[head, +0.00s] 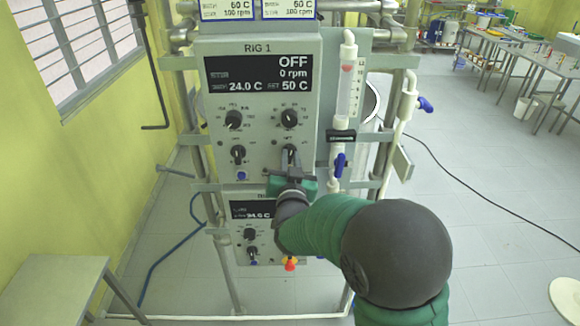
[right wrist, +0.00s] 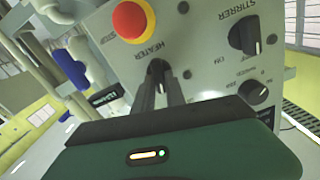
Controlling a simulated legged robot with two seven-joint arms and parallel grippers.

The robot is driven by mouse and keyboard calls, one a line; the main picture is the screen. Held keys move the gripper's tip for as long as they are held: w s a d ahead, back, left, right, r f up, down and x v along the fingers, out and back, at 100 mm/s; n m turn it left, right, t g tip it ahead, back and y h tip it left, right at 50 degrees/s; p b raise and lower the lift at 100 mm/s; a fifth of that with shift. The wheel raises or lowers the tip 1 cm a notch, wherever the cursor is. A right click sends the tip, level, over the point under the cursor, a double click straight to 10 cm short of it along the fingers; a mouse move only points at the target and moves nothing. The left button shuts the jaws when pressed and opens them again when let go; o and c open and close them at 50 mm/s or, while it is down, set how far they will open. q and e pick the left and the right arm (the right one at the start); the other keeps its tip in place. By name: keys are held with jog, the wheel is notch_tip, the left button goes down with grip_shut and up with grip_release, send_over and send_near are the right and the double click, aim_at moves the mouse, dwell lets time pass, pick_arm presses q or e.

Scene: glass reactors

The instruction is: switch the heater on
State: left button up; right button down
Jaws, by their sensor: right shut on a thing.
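The RIG 1 control box (head: 262,165) stands upright ahead, its dark display (head: 258,78) reading OFF, 0 rpm, 24.0 C and set 50 C. The heater knob (right wrist: 158,70) is the black knob under the HEATER label in the right wrist view, at the lower right of the box in the head view. My right gripper (head: 291,160) has its two fingers around this knob and is shut on it. The fingers also show in the right wrist view (right wrist: 159,88). They hide part of the knob, so its exact setting is unclear. My left gripper is not in view.
The stirrer knob (right wrist: 245,36) and a red stop button (right wrist: 133,20) with a yellow ring are near the heater knob. A flow tube (head: 347,90) and a blue valve handle (head: 340,163) stand just right of the box. A second control box (head: 235,230) hangs below.

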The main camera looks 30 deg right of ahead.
jog(key=m+b, duration=0.2)
jog(key=b, duration=0.1)
jog(key=m+b, duration=0.3)
jog(key=f+m+b, duration=0.1)
jog(key=m+b, duration=0.1)
jog(key=b, duration=0.2)
jog(key=shift+m, duration=0.3)
jog(key=shift+d+r+m+b, duration=0.1)
jog(key=shift+m+b, duration=0.8)
jog(key=shift+b, duration=0.15)
jog(key=c, duration=1.4)
grip_release()
jog(key=shift+r, duration=0.1)
